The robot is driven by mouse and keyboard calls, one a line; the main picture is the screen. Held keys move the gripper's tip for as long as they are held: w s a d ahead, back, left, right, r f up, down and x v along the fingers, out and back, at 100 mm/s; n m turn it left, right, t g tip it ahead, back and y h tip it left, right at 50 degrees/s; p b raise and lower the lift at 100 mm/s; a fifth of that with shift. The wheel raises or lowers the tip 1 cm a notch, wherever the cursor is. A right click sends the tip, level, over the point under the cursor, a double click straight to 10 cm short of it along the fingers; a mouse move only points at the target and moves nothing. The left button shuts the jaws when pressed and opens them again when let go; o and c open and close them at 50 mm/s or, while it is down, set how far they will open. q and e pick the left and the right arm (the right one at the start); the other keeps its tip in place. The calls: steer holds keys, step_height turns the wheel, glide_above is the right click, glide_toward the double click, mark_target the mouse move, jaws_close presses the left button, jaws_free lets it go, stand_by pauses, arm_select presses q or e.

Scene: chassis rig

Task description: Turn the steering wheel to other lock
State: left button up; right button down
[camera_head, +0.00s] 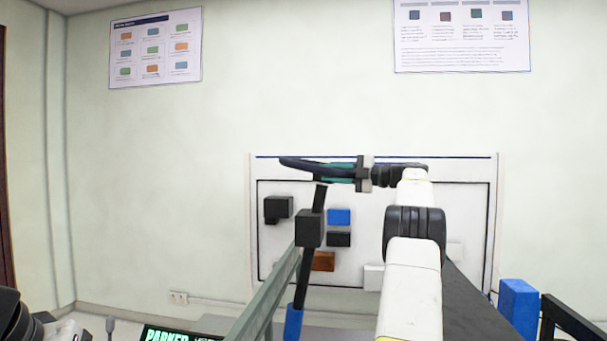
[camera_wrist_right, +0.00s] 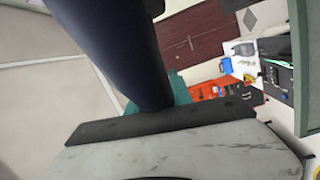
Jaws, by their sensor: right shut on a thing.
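The steering wheel (camera_head: 300,163) shows nearly edge-on in the head view as a dark curved rim. Below it stands a black column with a block (camera_head: 310,228) and a blue lower part (camera_head: 293,322). My right gripper (camera_head: 340,172) reaches in from the right and is shut on the rim, with teal finger parts showing beside it. In the right wrist view the dark rim (camera_wrist_right: 115,45) runs close in front of the gripper, with teal (camera_wrist_right: 180,90) behind it. The wheel's far side and hub are hidden or too thin to tell.
A sloping grey-green bar (camera_head: 265,295) rises left of the column. Behind stands a white panel with black, blue and brown blocks (camera_head: 323,261). A blue block (camera_head: 518,308) and a black bar (camera_head: 572,322) are at the lower right. The space left of the wheel looks clear.

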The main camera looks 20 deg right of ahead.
steer(key=shift+d+f+n+g+y, duration=0.15)
steer(key=shift+f+n+g+y, duration=0.15)
steer(key=shift+n+g, duration=0.1)
stand_by(0.3)
steer(key=c, duration=1.2)
jaws_free()
steer(key=shift+r, duration=0.1)
steer(key=shift+o, duration=0.2)
steer(key=shift+r, duration=0.1)
